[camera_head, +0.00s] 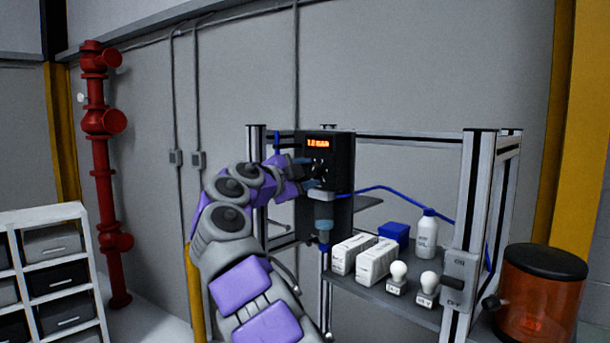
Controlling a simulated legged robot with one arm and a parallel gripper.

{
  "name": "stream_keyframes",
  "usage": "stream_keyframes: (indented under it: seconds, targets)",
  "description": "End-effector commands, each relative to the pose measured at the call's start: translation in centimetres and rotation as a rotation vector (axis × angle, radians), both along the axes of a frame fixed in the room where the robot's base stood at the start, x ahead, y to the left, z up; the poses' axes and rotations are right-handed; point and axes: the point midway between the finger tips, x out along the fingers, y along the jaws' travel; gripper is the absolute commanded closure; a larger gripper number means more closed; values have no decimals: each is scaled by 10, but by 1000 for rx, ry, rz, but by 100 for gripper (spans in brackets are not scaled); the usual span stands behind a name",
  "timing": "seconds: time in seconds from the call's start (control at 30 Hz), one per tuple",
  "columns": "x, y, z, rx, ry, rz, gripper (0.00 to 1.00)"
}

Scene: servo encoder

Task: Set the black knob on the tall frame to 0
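A black control box (341,187) is mounted on the tall metal frame (256,160). Its red lit display (318,143) shows small digits that look like about 1.2, though they are too small to read surely. My gripper (309,172) is at the left part of the box's front face, below the display. Its two fingertips show one above the other against the dark face. The black knob is not clearly visible: it blends with the face beside my fingertips. I cannot tell whether the fingers touch it or close on it.
A shelf (405,308) right of the box holds white cartons (377,262), a blue box (394,232), a white bottle (427,235) and bulbs. A grey switch (459,283) and an orange drum (541,297) stand at right. A drawer rack (50,270) stands at left.

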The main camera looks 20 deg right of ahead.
Motion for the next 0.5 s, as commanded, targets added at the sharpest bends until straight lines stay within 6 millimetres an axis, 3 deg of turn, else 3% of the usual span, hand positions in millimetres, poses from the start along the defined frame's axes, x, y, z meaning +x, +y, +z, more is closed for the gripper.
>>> stream_keyframes:
  seconds: [0.43, 0.5]
  targets:
    - [0, 0, 0, 0, 0, -1, 96]
    - [0, 0, 0, 0, 1, -1, 96]
